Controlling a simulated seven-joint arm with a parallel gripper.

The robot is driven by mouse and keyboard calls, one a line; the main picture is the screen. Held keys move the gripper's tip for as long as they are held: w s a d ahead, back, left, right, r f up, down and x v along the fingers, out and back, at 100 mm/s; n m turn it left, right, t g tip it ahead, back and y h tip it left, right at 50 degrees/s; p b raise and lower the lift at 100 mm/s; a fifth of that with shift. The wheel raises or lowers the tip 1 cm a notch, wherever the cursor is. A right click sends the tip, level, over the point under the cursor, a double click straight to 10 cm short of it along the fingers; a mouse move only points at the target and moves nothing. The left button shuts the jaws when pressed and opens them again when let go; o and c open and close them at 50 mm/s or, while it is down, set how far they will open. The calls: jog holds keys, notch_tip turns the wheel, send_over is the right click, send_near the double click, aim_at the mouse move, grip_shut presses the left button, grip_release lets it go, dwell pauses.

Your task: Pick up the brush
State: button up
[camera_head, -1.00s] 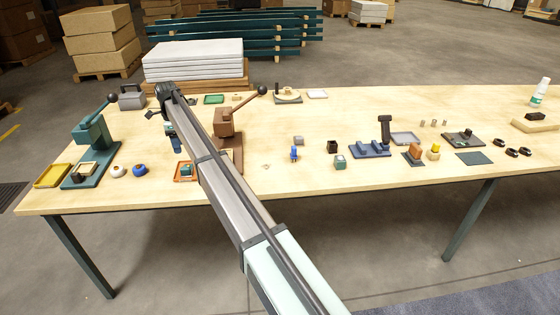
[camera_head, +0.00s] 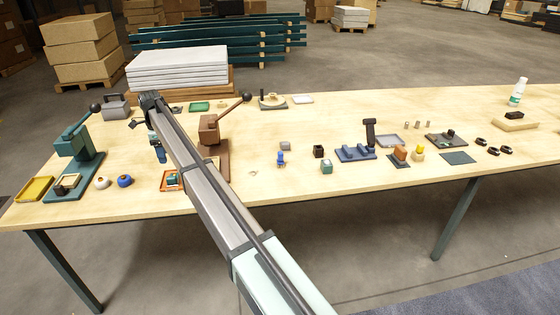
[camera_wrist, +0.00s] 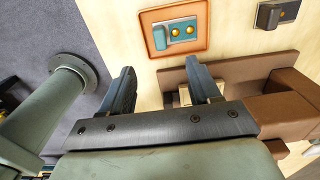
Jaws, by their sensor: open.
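I cannot make out with certainty which thing is the brush. A pale wooden block with a dark piece on top (camera_head: 515,120) lies at the far right of the table and may be it. My gripper (camera_head: 159,157) hangs from the far end of my arm over the left part of the table, far from that block. In the wrist view my gripper (camera_wrist: 163,85) is open, its two blue-grey fingers apart and nothing held between them. The brown lever press (camera_head: 210,135) stands just to its right, and its base (camera_wrist: 235,70) shows by one finger.
An orange tray (camera_head: 163,187) with a teal block lies near the gripper. A green lever press (camera_head: 75,150) stands at the left. A blue stand with a dark upright handle (camera_head: 357,155) and several small parts occupy the right half. Bare tabletop lies around (camera_head: 330,115).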

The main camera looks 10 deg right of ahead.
jog(key=m+y, duration=0.1)
jog(key=m, duration=3.5)
send_near(281, 152)
jog(key=f, duration=0.5)
jog(key=shift+s+a+f, duration=0.25)
jog(key=shift+a+f, duration=0.05)
jog(key=shift+f, duration=0.05)
jog(key=shift+w+a+f, duration=0.1)
jog(key=shift+a+f, duration=0.05)
jog(key=shift+f, duration=1.15)
jog(key=shift+w+a+f, duration=0.1)
jog(key=shift+a+f, duration=0.05)
jog(key=shift+f, duration=1.15)
jog(key=c, duration=1.1)
jog(key=shift+o, duration=0.2)
